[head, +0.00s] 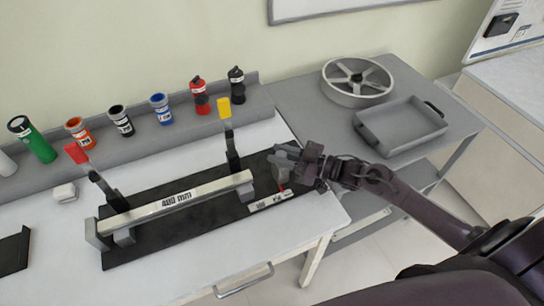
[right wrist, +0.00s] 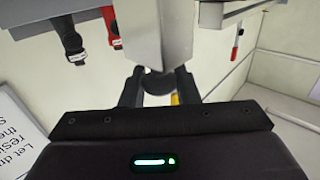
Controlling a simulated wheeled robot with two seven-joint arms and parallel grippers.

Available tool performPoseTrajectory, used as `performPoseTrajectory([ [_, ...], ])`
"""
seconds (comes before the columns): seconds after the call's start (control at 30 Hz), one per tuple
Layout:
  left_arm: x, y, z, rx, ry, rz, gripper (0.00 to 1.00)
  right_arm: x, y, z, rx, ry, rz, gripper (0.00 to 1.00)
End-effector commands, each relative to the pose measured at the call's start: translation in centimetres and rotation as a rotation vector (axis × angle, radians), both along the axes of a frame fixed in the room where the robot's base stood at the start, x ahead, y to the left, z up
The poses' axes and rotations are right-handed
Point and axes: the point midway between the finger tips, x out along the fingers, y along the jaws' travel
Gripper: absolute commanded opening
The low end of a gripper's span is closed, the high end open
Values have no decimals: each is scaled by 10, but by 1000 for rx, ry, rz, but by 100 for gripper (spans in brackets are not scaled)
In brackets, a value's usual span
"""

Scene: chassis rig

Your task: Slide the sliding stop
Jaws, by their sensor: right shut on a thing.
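The sliding stop (head: 285,156) is a grey block at the right end of the black base plate (head: 180,236), with a small red pointer below it near a white scale strip (head: 270,200). My right gripper (head: 299,168) reaches it from the right and is shut on it. In the right wrist view, the fingers of my right gripper (right wrist: 158,90) close around a dark round part below a grey block. A long grey bar marked 400 mm (head: 175,202) lies across the fixture, left of the stop. My left gripper is not in view.
A red-handled clamp (head: 76,153) and a yellow-handled clamp (head: 226,108) stand behind the bar. Several coloured bottles (head: 160,105) line the back shelf. A side table holds a grey tray (head: 405,128) and a spoked wheel (head: 357,80). A drawer handle (head: 245,283) sticks out in front.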

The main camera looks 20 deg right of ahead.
Motion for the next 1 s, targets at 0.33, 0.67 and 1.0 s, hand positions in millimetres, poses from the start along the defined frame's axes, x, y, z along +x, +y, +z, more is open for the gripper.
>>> performPoseTrajectory([
  [0.33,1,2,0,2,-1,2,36,2,-3,0,-6,-2,-7,47],
  [0.67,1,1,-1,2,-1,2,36,-3,-6,-2,-6,1,-6,47],
  [1.0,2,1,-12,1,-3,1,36,-38,-44,-2,-7,1,-6,47],
])
